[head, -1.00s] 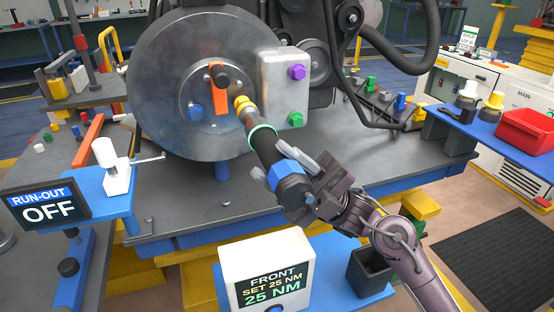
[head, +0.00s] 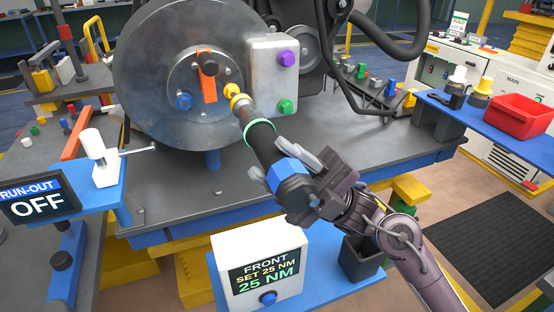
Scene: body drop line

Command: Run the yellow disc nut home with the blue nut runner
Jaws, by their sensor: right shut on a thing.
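The yellow disc nut (head: 231,90) is on the round grey disc face, right of the orange lever. My right gripper (head: 290,172) is shut on the blue nut runner (head: 264,142), a dark tool with a blue collar and a green ring. The runner points up and left, and its yellowish nose is at the nut. I cannot tell whether the nose is seated on the nut or just short of it. The front display box (head: 262,238) reads "SET 25 NM" and "25 NM". My left gripper is not in view.
An orange lever (head: 207,85), a blue knob (head: 184,101) and a grey block with purple and green knobs (head: 262,75) surround the nut. A run-out sign (head: 38,200) reads OFF. A dark bin (head: 360,262) and a red bin (head: 522,115) stand to the right.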

